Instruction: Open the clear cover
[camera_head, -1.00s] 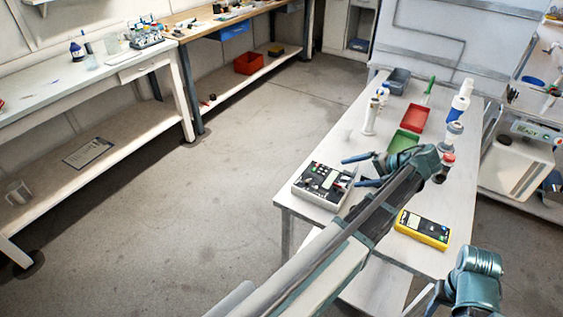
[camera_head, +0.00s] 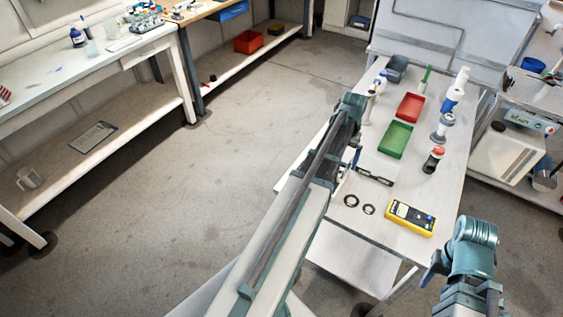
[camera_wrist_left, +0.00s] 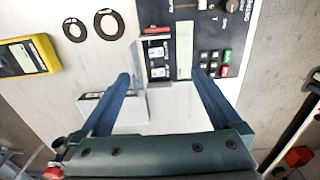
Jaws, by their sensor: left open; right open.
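I cannot make out the clear cover for certain. My left gripper (camera_wrist_left: 161,77) is open, its two blue fingers pointing at the box's near edge with nothing visible gripped between them. In the head view my left arm hides the box and the left fingers. My right gripper (camera_head: 432,270) is at the lower right of the head view, apart from the table; its fingers are small there.
The white table (camera_head: 400,180) holds a yellow meter (camera_head: 410,218), two black rings (camera_head: 351,201), a green tray (camera_head: 396,139), a red tray (camera_head: 410,107) and several bottles along its right side. Open floor (camera_head: 220,180) lies to the left.

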